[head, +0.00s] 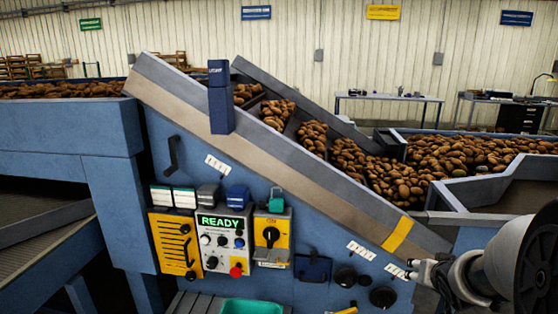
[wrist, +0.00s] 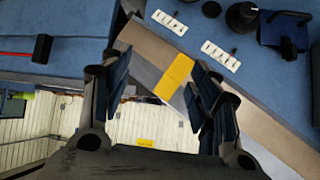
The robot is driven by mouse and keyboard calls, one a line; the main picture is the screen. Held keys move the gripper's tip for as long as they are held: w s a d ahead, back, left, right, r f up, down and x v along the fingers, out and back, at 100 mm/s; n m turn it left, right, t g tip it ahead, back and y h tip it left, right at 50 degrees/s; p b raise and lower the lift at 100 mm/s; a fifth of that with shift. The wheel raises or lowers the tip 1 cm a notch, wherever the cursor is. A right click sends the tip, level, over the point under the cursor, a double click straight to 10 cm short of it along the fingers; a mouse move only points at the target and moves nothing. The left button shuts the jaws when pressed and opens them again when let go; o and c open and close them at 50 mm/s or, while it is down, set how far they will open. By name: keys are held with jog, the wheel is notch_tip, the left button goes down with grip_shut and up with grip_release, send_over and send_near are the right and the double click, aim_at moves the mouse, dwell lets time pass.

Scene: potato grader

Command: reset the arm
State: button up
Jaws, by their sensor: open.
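My gripper shows at the lower right in the head view (head: 424,272), in front of the blue grader side, with my dark wrist behind it. In the wrist view my gripper (wrist: 160,85) has its two blue-padded fingers spread wide apart, with nothing between them. Beyond the fingers lie the grey edge of the sloping conveyor and its yellow band (wrist: 175,77). The same yellow band shows in the head view (head: 398,234), up and left of my gripper. How far the fingertips are from the grader side is hard to tell.
The sloping conveyor (head: 270,150) carries potatoes beside a full hopper. A control panel (head: 222,240) reads READY, between a yellow slider panel (head: 174,243) and a yellow rotary-switch box (head: 271,236). Black knobs (head: 383,297) stick out near my gripper. A teal bin (head: 250,306) sits below.

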jog(key=s+a+r+n+g+y, duration=0.1)
jog(key=s+a+r, duration=0.3)
jog(key=s+a, duration=0.3)
jog(key=s+a+r+n+g, duration=0.1)
jog(key=s+a+r, duration=0.3)
jog(key=a, duration=0.5)
jog(key=s+a+f+n+g+y, duration=0.1)
jog(key=s+a+n, duration=0.1)
jog(key=s+a, duration=0.3)
jog(key=s+a+f+n+g+y, duration=0.1)
jog(key=s+a+n+y, duration=0.1)
jog(key=s+a, duration=0.4)
jog(key=s, duration=0.5)
jog(key=shift+a+f, duration=0.15)
jog(key=shift+a, duration=0.1)
